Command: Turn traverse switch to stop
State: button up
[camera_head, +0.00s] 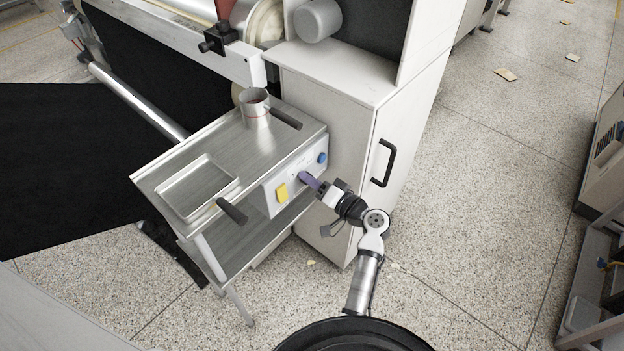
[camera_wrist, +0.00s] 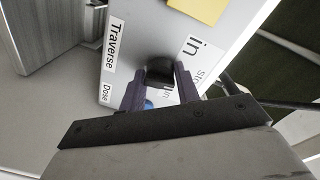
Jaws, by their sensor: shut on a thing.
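The traverse switch (camera_wrist: 160,70) is a black knob on a light grey control panel (camera_wrist: 140,33), beside a "Traverse" label (camera_wrist: 113,42). Which label the knob points to cannot be told. In the head view my gripper (camera_head: 306,178) is at the panel's front face (camera_head: 271,196) and hides the knob.
The panel carries a yellow piece (camera_head: 281,194) and a blue button (camera_head: 322,158). A metal table (camera_head: 215,150) above it holds a cup (camera_head: 255,108) and a tray (camera_head: 197,187). A cabinet (camera_head: 335,120) with a black handle (camera_head: 384,163) stands close to my arm.

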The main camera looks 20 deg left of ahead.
jog(key=shift+m, duration=0.7)
jog(key=o, duration=0.9)
jog(key=shift+o, duration=0.2)
jog(key=b+v, duration=0.2)
jog(key=v, duration=1.1)
jog(key=shift+s+d+r+b, duration=0.15)
jog(key=shift+d+b, duration=0.15)
jog(key=shift+d, duration=0.05)
